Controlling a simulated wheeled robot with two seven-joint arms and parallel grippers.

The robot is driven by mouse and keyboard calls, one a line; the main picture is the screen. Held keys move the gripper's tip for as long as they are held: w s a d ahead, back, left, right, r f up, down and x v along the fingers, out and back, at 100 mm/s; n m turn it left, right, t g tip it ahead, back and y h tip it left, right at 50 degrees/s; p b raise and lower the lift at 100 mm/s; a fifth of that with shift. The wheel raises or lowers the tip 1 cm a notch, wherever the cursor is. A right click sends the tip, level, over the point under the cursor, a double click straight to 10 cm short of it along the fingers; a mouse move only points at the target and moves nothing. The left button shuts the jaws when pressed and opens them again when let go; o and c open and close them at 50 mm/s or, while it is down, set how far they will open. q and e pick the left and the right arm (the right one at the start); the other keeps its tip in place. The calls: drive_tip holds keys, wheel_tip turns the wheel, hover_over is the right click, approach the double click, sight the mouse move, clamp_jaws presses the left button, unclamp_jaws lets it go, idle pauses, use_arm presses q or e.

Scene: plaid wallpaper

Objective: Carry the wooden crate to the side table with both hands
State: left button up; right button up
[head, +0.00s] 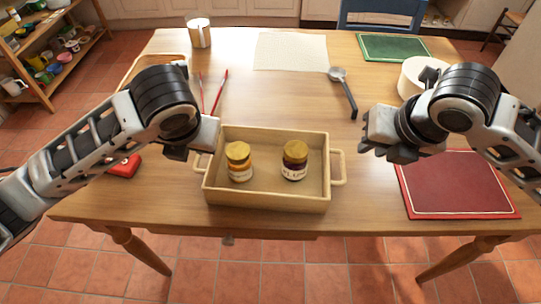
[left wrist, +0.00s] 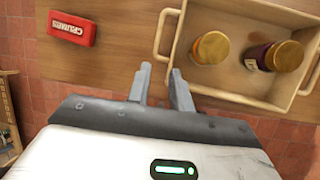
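The wooden crate (head: 268,200) stands on the table, with a loop handle at each end. It holds two gold-lidded jars, one amber (head: 239,162) and one dark (head: 294,160). In the left wrist view the crate (left wrist: 238,95) is at the upper right. My left gripper (left wrist: 160,75) is open and empty, its fingertips just short of the left handle (left wrist: 167,32). My right gripper (head: 383,152) is to the right of the right handle (head: 338,168), apart from it; its fingers look spread and empty. I see no side table I can identify.
A red box (left wrist: 72,28) lies left of the crate. A red mat (head: 458,185) lies on the right. Red tongs (head: 214,92), a dark ladle (head: 345,92), a cream cloth (head: 290,51), a green mat (head: 393,48) and a white canister (head: 199,33) are farther back. Shelves (head: 50,50) stand left.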

sight(197, 159)
use_arm(q)
drive_tip(key=shift+a+r, duration=0.15)
drive_tip(key=shift+r, duration=0.05)
use_arm(e)
drive_tip(key=shift+d+r, duration=0.1)
drive_tip(key=shift+r, duration=0.05)
